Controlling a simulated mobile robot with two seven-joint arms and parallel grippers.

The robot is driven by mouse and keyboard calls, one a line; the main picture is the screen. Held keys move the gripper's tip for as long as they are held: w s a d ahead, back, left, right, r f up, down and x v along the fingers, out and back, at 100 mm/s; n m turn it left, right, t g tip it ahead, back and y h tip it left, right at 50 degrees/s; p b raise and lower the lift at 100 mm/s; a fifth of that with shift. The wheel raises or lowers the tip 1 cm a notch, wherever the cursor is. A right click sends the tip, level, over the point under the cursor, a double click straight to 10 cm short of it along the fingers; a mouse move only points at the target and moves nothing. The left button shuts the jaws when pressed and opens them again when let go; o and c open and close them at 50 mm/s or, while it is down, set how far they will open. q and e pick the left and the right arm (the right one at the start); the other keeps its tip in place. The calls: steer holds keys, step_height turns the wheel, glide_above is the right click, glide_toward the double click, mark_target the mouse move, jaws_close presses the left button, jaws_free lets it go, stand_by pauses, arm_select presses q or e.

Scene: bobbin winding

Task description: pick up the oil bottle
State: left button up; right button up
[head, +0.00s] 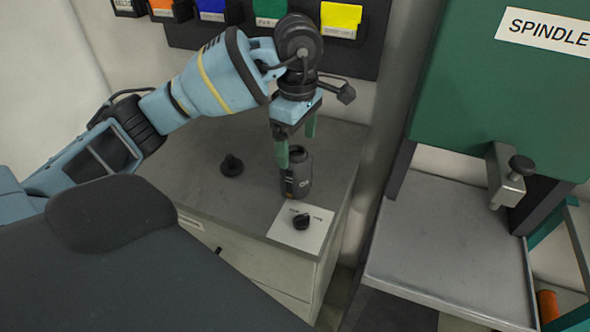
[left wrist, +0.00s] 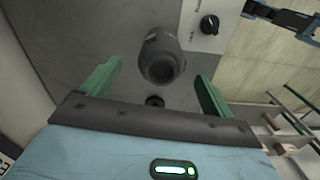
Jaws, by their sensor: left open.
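The oil bottle (head: 298,178) is a dark grey, upright bottle with a small orange mark. It stands on the grey top of a cabinet, near its right side. My left gripper (head: 296,138) is above the bottle, pointing down, with its green fingers apart and nothing held between them. In the left wrist view the bottle (left wrist: 161,58) shows from above, ahead of and between the open fingers (left wrist: 155,85). I cannot tell whether a finger touches it. My right gripper is not clearly in the head view.
A black knob-like piece (head: 232,166) stands left of the bottle on the cabinet top (head: 190,165). A white plate with a black knob (head: 302,221) lies in front of it. Coloured bins (head: 341,18) hang behind. A green spindle machine (head: 500,100) stands right, above a metal shelf (head: 450,240).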

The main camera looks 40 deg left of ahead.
mark_target(296, 150)
arm_select(q)
step_height(296, 150, down, 2)
steer(key=shift+f, duration=0.1)
steer(key=shift+s+f, duration=0.1)
steer(key=shift+f, duration=0.3)
steer(key=shift+f+p, duration=0.35)
steer(key=shift+f, duration=1.75)
arm_select(e)
steer(key=shift+w+r, duration=0.25)
steer(key=shift+r, duration=0.15)
arm_select(q)
steer(key=c, duration=1.2)
steer(key=shift+c, duration=0.2)
steer(key=shift+r, duration=0.1)
